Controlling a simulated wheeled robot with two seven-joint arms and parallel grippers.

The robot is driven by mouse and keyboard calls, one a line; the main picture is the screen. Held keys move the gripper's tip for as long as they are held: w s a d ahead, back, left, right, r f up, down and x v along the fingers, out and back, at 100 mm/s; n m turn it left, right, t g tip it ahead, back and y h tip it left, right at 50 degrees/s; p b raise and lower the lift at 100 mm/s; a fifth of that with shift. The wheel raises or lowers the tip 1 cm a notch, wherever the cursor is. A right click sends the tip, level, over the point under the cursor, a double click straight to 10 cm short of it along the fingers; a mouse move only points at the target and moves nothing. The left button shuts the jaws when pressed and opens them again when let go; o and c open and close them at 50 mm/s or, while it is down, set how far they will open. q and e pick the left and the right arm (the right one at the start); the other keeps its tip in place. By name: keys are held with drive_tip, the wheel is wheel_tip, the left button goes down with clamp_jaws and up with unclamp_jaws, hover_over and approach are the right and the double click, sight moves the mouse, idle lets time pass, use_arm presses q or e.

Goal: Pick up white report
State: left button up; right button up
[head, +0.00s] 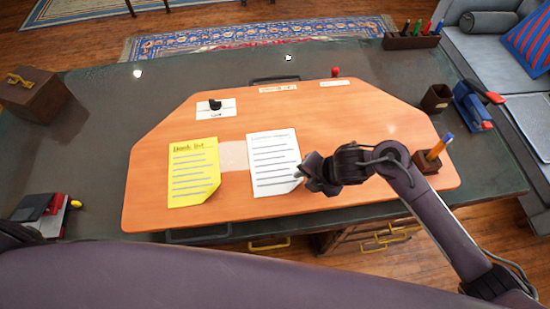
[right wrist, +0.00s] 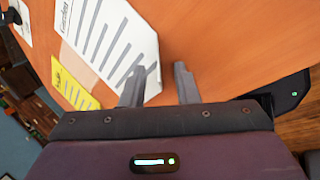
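The white report (head: 272,160) lies flat on the orange wooden desktop, a sheet with a heading and dark lines. It also shows in the right wrist view (right wrist: 112,38), at the top left. My right gripper (head: 304,175) is at the right edge of the report, near its lower right corner. In the right wrist view my right gripper (right wrist: 158,82) is open, with one finger over the report's corner and the other over bare wood. I cannot tell whether the fingers touch the paper. My left gripper is not in view.
A yellow list (head: 194,172) lies left of the report, with a pale square between them. A pen cup (head: 427,161), a dark cup (head: 437,98) and a blue stapler-like item (head: 472,105) stand at the right. A brown box (head: 32,95) sits far left. The desktop behind the report is mostly clear.

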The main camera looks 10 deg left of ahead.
drive_tip(key=shift+c, duration=0.5)
clamp_jaws()
